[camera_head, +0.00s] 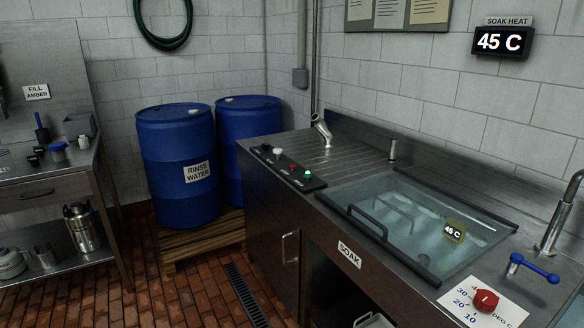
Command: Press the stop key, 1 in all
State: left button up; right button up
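A black key panel (286,167) lies on the left end of the steel soak counter. It carries a dark key (266,148), a white key (278,152), a small red key (293,167) and a bright green key or lamp (307,175). The lettering on the panel is too small to read, so I cannot tell for certain which one is the stop key. Neither of my grippers is in view, and nothing covers the panel.
A glass-lidded soak basin (400,225) with a black handle is right of the panel. A red dial (485,300) sits at the lower right near a blue-handled tap (535,268). A wall display (500,41) reads 45 C. Blue drums (172,150) stand left.

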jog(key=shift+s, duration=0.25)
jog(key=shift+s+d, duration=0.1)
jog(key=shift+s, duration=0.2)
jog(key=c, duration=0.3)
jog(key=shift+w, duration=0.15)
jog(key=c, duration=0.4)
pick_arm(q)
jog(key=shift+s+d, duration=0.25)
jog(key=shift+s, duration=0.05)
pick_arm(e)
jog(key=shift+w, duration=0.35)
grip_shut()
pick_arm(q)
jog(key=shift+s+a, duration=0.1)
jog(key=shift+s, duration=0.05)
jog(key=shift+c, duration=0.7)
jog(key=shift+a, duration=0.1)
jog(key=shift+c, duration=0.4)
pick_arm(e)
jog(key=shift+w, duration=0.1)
